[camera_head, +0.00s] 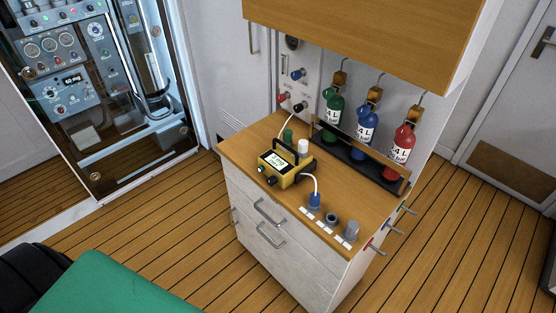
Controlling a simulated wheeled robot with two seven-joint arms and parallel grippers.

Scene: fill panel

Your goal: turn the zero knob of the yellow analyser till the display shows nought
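The yellow analyser (298,178) stands on the wooden top of a white cabinet, near its left part. It has a black carry handle and a small lit display (277,159) whose digits are too small to read surely. Two small dark knobs sit on its front, one at the left (262,170) and one lower right (272,181). I cannot tell which is the zero knob. A white hose arcs from the analyser to a blue fitting (314,201) on the cabinet top. Neither of my grippers is in view.
Green, blue and red bottles (403,142) stand in a rack behind the analyser. A grey fitting (351,230) is at the top's front right corner. A wall cupboard (365,35) overhangs the back. A green padded surface (110,285) is at lower left; wooden floor lies between.

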